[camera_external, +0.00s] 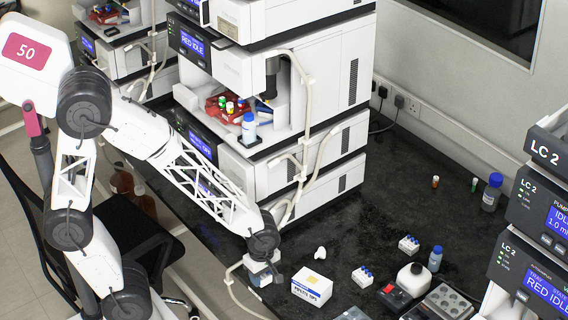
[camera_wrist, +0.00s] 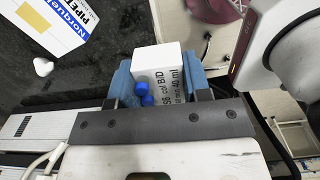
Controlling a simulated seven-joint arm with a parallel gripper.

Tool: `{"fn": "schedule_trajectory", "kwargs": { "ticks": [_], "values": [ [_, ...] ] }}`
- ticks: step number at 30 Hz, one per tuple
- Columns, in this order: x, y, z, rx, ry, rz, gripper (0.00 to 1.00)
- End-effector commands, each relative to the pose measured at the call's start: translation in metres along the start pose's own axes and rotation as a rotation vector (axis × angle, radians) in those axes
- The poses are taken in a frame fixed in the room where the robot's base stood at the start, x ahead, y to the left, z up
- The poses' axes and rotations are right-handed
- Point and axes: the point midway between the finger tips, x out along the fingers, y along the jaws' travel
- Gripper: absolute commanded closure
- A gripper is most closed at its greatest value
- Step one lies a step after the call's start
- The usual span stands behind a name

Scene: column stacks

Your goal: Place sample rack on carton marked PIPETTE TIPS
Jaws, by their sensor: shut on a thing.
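My gripper (camera_external: 262,274) is at the front edge of the black bench, left of the carton marked PIPETTE TIPS (camera_external: 312,288). In the wrist view, the blue fingers of my gripper (camera_wrist: 158,88) are shut on a white sample rack (camera_wrist: 158,62) with printed lettering and blue-capped vials. The held rack (camera_external: 258,267) is partly hidden by the wrist in the external view. The white carton also shows at the upper left of the wrist view (camera_wrist: 50,25), apart from the rack. Its visible top is bare.
A small white object (camera_external: 320,253) lies behind the carton. The tall instrument stack (camera_external: 300,130) rises behind my arm. The bench's middle is clear.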

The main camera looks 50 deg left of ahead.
Motion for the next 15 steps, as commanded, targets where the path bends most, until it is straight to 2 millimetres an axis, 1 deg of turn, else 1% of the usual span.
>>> {"fn": "schedule_trajectory", "kwargs": {
  "ticks": [10,15],
  "values": [
    [0.0002,0.0014,0.0006,0.0,0.0,0.0,0.8],
    [0.001,0.0096,0.0041,0.0,0.0,0.0,0.8]
  ]
}}
